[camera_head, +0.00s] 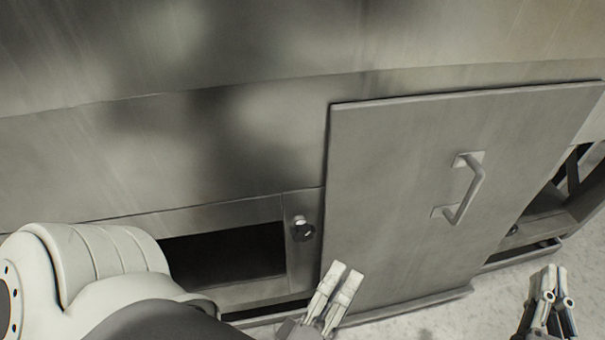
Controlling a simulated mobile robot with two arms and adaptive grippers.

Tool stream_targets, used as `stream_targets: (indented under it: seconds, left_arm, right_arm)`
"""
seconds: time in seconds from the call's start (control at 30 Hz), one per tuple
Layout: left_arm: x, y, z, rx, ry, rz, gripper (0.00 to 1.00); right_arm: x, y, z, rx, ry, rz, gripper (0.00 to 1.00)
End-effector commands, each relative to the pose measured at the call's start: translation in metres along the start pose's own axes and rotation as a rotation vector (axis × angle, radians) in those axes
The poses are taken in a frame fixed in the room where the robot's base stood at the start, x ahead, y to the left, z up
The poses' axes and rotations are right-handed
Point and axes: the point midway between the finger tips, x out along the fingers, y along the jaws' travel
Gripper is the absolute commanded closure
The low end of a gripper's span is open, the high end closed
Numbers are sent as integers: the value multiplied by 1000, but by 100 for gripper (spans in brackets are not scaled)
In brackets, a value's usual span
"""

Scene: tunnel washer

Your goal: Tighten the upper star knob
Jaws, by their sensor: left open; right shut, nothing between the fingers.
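My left gripper (345,279) is open and empty, below and to the right of the knob, in front of the panel's lower left part and apart from the knob. My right gripper (552,275) is shut and empty at the lower right, over the floor and far from the knob.
The grey door panel (400,180) with a bar handle (468,190) covers the middle right. A dark rectangular opening (225,254) lies left of the knob. An open frame (560,205) with a small dark round part shows at the right. Pale floor (490,300) is clear.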

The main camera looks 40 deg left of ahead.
Motion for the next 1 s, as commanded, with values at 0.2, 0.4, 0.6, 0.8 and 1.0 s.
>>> stream_targets:
  seconds: [0.2, 0.4, 0.6, 0.8, 1.0]
  left_arm:
    - [-38, -14, -44, -169, 274, 3, 37]
    - [-56, -20, -62, -219, 385, 6, 37]
    - [-38, -20, -72, -225, 399, 13, 37]
    - [-2, -21, -87, -225, 398, 15, 37]
    - [28, -22, -99, -222, 396, 12, 37]
  right_arm:
    - [-1, -4, -32, 5, 184, -10, 100]
    - [-3, -6, -46, 7, 257, -13, 100]
    - [-6, -8, -57, 10, 325, -17, 100]
    - [-14, -10, -75, 15, 432, -22, 100]
    - [-19, -11, -86, 17, 499, -25, 100]
